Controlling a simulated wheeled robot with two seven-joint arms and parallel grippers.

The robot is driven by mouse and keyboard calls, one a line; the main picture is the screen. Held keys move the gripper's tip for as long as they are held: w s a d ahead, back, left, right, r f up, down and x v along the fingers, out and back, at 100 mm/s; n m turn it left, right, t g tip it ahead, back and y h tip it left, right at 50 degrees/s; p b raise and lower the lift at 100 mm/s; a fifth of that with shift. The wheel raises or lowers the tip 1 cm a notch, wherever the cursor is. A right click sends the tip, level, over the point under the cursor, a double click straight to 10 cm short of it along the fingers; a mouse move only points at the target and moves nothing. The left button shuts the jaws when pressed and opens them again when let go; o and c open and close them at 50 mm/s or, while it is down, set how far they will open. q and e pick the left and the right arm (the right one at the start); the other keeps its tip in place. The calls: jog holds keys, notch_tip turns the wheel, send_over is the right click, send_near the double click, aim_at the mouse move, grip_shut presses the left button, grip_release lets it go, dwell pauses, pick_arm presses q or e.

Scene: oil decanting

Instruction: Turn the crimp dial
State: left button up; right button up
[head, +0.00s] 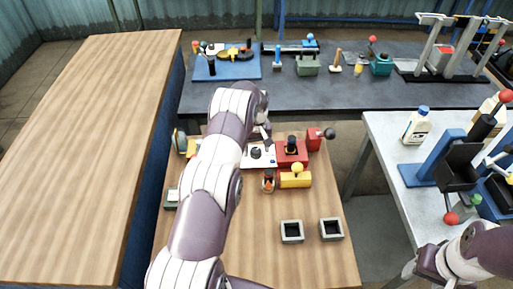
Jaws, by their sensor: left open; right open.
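A white plate (262,161) with a dark round knob (255,153) lies on the middle wooden table. Beside it stands a red block (289,159) with a black knob (291,143) on top. I cannot tell for sure which of these is the crimp dial. My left gripper (266,134) is open just behind the white plate, at the end of my arm, which hides part of the table. Whether it touches anything is too small to tell. My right gripper (411,268) is open and empty at the lower right, far from these parts.
A yellow block (295,180), a small red-and-dark bottle (268,181) and a red piece with a dark ball (318,138) crowd the knobs. Two grey square holders (292,232) (331,229) stand nearer. The left wooden table (80,150) is bare. A white bottle (416,125) stands on the right table.

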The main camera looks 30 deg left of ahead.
pick_arm(q)
jog(key=shift+f, duration=0.25)
jog(key=c, duration=1.1)
jog(key=shift+o, duration=0.2)
jog(key=shift+f+m+b, duration=0.15)
jog(key=shift+m+b, duration=0.75)
jog(key=shift+b, duration=0.1)
jog(key=shift+m+b, duration=0.6)
jog(key=shift+m, duration=0.2)
jog(key=m+b, duration=0.1)
jog(key=m, duration=0.2)
jog(key=shift+a+b, duration=0.1)
jog(key=shift+b, duration=0.2)
jog(key=shift+r+m+b, duration=0.2)
jog(key=shift+m+b, duration=0.2)
jog(key=shift+m, duration=0.8)
jog(key=o, duration=1.1)
jog(key=shift+c, duration=0.2)
